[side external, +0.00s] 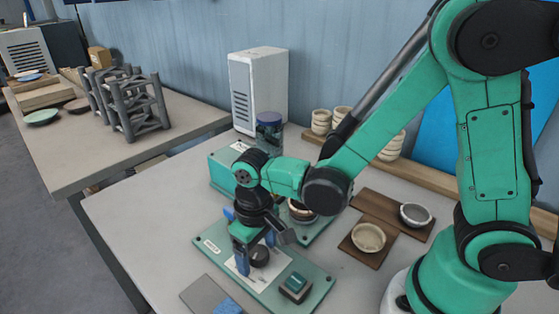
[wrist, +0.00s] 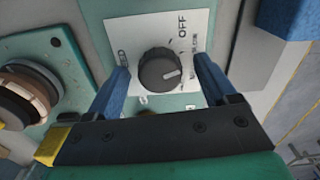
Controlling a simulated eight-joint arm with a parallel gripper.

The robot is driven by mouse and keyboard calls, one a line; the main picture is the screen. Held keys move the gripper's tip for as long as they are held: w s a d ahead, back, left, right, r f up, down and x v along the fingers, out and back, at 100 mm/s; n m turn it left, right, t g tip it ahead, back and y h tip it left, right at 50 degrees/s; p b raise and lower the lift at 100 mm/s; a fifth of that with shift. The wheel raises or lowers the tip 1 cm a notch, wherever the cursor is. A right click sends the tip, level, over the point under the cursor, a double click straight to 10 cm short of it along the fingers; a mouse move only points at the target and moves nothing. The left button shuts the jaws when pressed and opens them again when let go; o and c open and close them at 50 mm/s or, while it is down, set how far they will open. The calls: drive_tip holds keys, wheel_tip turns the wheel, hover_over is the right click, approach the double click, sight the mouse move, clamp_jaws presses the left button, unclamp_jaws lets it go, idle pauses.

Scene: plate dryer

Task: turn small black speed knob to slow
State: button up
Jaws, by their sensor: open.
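The small black speed knob (wrist: 160,69) sits on a white label plate (wrist: 117,30) of a green panel; "OFF" is printed above it to the right. Its pale pointer mark points right and slightly up in the wrist view. The other printing is partly hidden by my fingers. In the side external view the knob (side external: 259,256) shows below my gripper. My gripper (wrist: 163,80) is open, with one blue finger on each side of the knob. I cannot tell whether either finger touches it. In the side external view my gripper (side external: 254,250) is over the green panel (side external: 318,281).
A dark square button block (side external: 295,286) stands on the panel right of the knob. A grey plate with a blue pad (side external: 228,306) lies in front. Bowls on brown boards (side external: 368,238) stand to the right. A white vented box (side external: 258,88) stands behind.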

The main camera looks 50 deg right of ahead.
sight(258, 251)
drive_tip(key=shift+r, duration=0.15)
drive_tip(key=shift+r, duration=2.65)
drive_tip(key=d+r+m+t, duration=0.1)
drive_tip(key=d+r+t, duration=0.5)
drive_tip(key=d+t, duration=0.1)
drive_tip(key=shift+s+d+r, duration=0.25)
drive_tip(key=shift+s+d, duration=0.15)
drive_tip(key=shift+d, duration=0.35)
